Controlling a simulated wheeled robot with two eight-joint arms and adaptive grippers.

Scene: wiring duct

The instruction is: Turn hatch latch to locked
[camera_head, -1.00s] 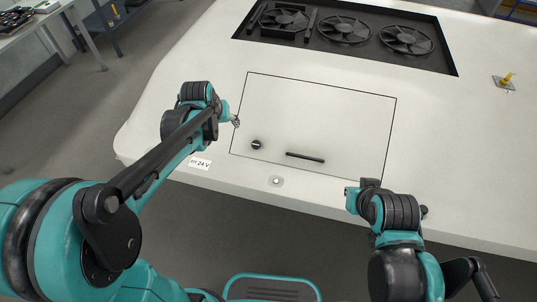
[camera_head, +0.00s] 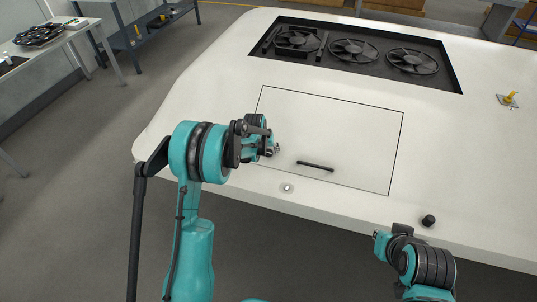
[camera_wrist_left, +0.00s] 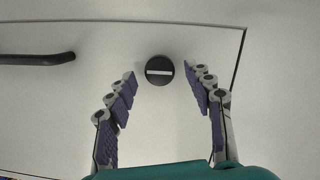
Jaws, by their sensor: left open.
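The hatch latch (camera_wrist_left: 159,72) is a round black knob with a white bar, which lies straight across in the left wrist view. It sits near the corner of the white hatch panel (camera_head: 345,125), whose black outline shows in both views. My left gripper (camera_wrist_left: 162,84) is open, its purple-padded fingers on either side of the latch, with visible gaps and no contact that I can see. In the head view my left gripper (camera_head: 275,149) hides the latch. My right arm is at the lower right of the head view; its fingers cannot be made out.
A black bar handle (camera_head: 315,166) is on the hatch, right of the latch area. A round fitting (camera_head: 287,188) and a black knob (camera_head: 428,221) are on the front edge. Several fans (camera_head: 354,50) sit in a recess behind.

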